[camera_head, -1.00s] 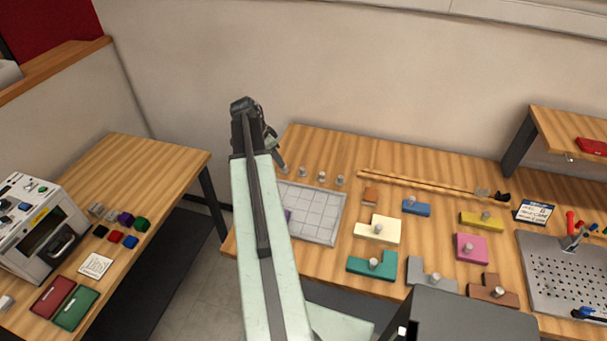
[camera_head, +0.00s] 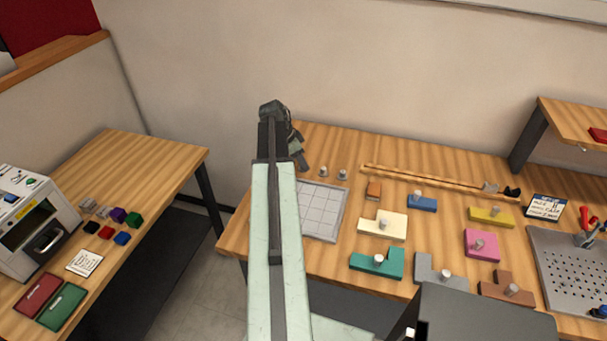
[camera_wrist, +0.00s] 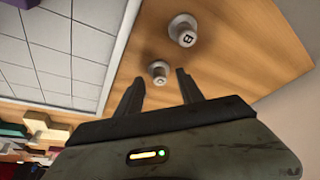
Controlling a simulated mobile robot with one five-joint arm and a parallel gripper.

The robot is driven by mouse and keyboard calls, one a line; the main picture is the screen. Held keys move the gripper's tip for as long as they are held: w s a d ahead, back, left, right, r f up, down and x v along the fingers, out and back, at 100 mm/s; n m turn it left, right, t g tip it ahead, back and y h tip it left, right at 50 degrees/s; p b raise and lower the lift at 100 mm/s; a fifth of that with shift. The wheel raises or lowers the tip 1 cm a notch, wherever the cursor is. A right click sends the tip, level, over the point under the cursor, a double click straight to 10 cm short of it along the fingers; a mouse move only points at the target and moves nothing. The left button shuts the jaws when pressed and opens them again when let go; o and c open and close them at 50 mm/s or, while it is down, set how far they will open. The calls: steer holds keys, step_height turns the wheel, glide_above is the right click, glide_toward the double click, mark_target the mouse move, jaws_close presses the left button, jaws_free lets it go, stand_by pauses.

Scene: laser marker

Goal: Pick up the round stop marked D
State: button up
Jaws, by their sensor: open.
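Two small round grey stops show in the wrist view. One stop (camera_wrist: 183,30) has a dark mark on its top that looks like a B. The other stop (camera_wrist: 158,71) appears between and beyond my fingertips; its mark is too small to read, so I cannot tell which is D. My gripper (camera_wrist: 160,80) is open, with nothing held. In the head view my gripper (camera_head: 302,166) is over the back left of the table, left of two visible stops, a left one (camera_head: 323,172) and a right one (camera_head: 342,174). My arm hides the area to their left.
A white gridded tray (camera_head: 345,213) lies in front of the stops; its edge also shows in the wrist view (camera_wrist: 113,55). Coloured knobbed blocks, such as a cream one (camera_head: 395,228), lie to the right. A long wooden strip (camera_head: 430,182) lies behind them.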

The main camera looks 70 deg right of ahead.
steer(key=shift+s+d+f, duration=0.1)
steer(key=shift+d+f, duration=0.05)
steer(key=shift+f, duration=0.4)
steer(key=shift+r, duration=0.2)
jaws_close()
steer(key=shift+r+p, duration=0.65)
steer(key=shift+p, duration=0.15)
step_height(320, 180, up, 3)
steer(key=p, duration=0.3)
steer(key=shift+r, duration=0.1)
steer(key=a, duration=1.6)
steer(key=shift+s+r+p, duration=0.1)
steer(key=shift+r+p, duration=0.15)
steer(key=shift+p, duration=0.1)
